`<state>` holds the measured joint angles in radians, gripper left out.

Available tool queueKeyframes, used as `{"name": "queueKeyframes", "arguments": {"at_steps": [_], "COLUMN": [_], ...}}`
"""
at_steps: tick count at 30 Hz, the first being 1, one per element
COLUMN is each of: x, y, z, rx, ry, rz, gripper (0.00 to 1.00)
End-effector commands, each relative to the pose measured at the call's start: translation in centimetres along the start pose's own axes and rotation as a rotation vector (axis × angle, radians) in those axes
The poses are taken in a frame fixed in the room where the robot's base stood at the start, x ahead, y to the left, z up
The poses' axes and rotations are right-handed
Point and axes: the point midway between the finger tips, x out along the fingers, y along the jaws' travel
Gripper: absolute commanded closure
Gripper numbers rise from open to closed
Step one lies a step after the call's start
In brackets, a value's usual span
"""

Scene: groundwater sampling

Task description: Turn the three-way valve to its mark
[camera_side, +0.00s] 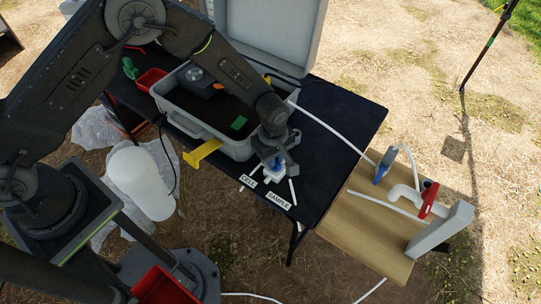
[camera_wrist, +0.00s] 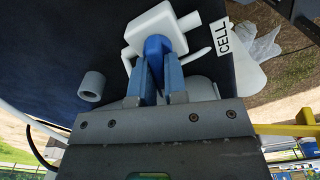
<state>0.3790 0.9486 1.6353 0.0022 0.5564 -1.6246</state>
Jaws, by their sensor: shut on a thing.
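The three-way valve is a white block with white ports and a blue handle. It sits at the front edge of the black table in the side view, and its white body (camera_wrist: 160,25) shows in the wrist view. The blue handle (camera_wrist: 157,46) points back toward my gripper. My gripper (camera_side: 275,165) is over the valve. In the wrist view its two blue fingers (camera_wrist: 158,78) are shut on the handle, one on each side. A CELL label (camera_side: 248,181) and a SAMPLE label (camera_side: 278,201) lie beside the valve. I cannot make out the mark.
A grey open case (camera_side: 205,128) stands behind the valve, with a yellow bracket (camera_side: 203,153) at its front. A grey ring (camera_wrist: 91,86) lies near my fingers. A wooden board (camera_side: 365,237) with a white pipe and red handle (camera_side: 428,200) is at right.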

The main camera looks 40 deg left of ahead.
Motion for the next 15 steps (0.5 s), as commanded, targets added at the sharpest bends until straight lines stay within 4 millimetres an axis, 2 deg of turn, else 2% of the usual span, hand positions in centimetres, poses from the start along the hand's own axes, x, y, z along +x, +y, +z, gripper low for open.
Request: {"name": "queueKeyframes", "arguments": {"at_steps": [15], "x": [-0.01], "y": [0.64], "z": [0.81], "rx": [0.758], "ry": [-0.004], "rz": [-0.002], "gripper": [1.0]}}
